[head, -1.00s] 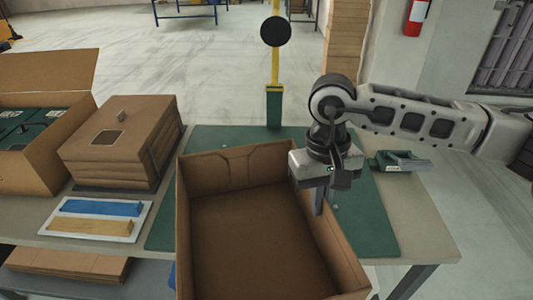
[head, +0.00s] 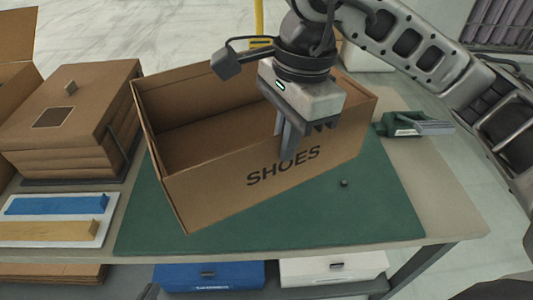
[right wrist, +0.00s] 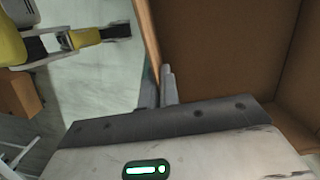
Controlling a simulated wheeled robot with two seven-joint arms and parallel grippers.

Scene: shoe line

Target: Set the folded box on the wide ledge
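An open brown cardboard box (head: 215,192), marked SHOES on its near side, is over the green mat, turned at an angle. I cannot tell whether its base touches the mat. My right gripper (head: 287,150) is at the top of the lettered wall, one finger outside it. In the right wrist view, my right gripper (right wrist: 160,88) has its fingers close together at the edge of the box wall (right wrist: 150,40), which runs in between them. My left gripper is not in view. I cannot make out which surface is the wide ledge.
The green mat (head: 400,225) lies on the table (head: 450,215). A brown stack (head: 85,120) and a white tray (head: 45,230) with blue and tan bars stand left. A green tool (head: 405,125) lies right. Blue (head: 210,275) and white (head: 330,268) boxes are below.

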